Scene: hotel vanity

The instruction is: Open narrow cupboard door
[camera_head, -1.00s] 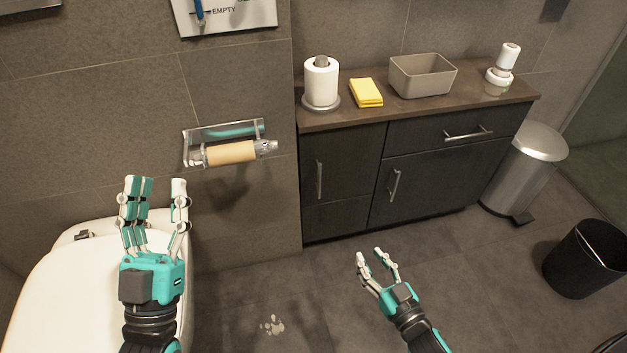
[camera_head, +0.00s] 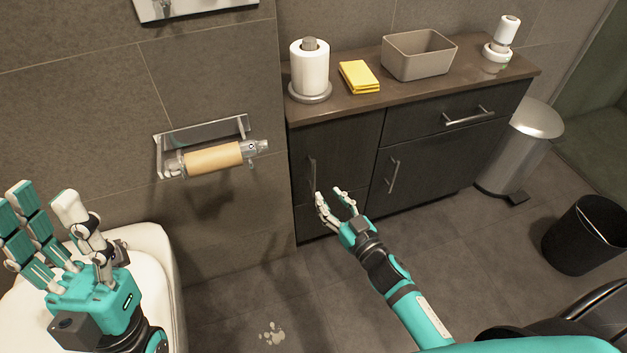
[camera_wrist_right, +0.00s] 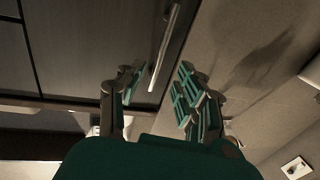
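The narrow cupboard door (camera_head: 340,158) is the dark left-hand door of the vanity, and it is closed. Its vertical metal handle (camera_head: 312,175) is near the door's left edge. My right gripper (camera_head: 333,194) is open and empty in front of the door, just below and right of the handle. In the right wrist view, the handle (camera_wrist_right: 165,45) lies ahead of and between the spread fingers (camera_wrist_right: 155,88), seemingly apart from them. My left gripper (camera_head: 40,205) is open and empty over the toilet at the left.
The wider door (camera_head: 430,165) and a drawer are to the right. A paper roll (camera_head: 310,68), yellow cloth (camera_head: 359,77) and bin-like box (camera_head: 418,55) stand on the counter. A toilet roll holder (camera_head: 212,157) juts from the left wall.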

